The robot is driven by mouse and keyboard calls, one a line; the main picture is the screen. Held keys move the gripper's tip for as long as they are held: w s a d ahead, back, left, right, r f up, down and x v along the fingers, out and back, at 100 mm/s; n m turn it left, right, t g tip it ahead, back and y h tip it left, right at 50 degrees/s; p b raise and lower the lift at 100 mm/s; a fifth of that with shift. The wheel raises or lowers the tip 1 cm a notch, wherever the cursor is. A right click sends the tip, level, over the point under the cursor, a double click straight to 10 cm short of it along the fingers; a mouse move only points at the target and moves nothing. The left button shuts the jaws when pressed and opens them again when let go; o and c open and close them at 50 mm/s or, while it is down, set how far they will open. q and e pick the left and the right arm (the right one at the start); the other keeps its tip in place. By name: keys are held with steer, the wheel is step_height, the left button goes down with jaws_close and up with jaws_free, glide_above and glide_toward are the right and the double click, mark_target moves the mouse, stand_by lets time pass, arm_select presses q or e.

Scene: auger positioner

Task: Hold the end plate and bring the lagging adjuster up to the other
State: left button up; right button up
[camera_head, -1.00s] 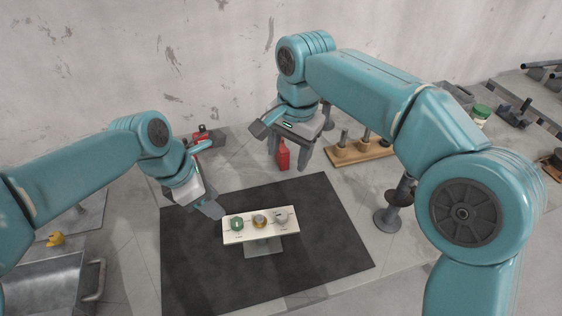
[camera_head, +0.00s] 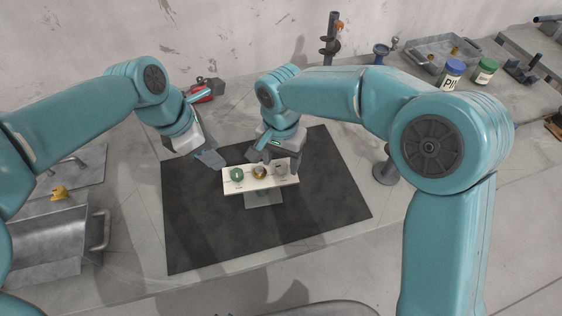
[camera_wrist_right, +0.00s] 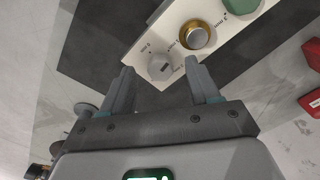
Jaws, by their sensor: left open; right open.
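A white plate (camera_head: 260,187) stands on a stand on the dark mat. It carries a green knob (camera_head: 237,175), a brass knob (camera_head: 260,172) and a pale grey knob (camera_head: 281,169), with small labels and marks. My left gripper (camera_head: 209,157) is open, just off the plate's left end and apart from it. My right gripper (camera_head: 274,158) is open over the plate's right part. In the right wrist view, the grey knob (camera_wrist_right: 160,66) lies just beyond and between the fingertips (camera_wrist_right: 160,82); contact is not visible. The brass knob (camera_wrist_right: 195,35) is beside it.
A dark mat (camera_head: 215,235) leaves clear room around the plate. A metal tray (camera_head: 48,245) is at left, a red tool (camera_head: 203,92) behind. A dark auger (camera_head: 331,38), jars (camera_head: 452,72) and a tray (camera_head: 445,52) stand at the back right.

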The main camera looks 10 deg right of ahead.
steer(key=shift+f, duration=0.85)
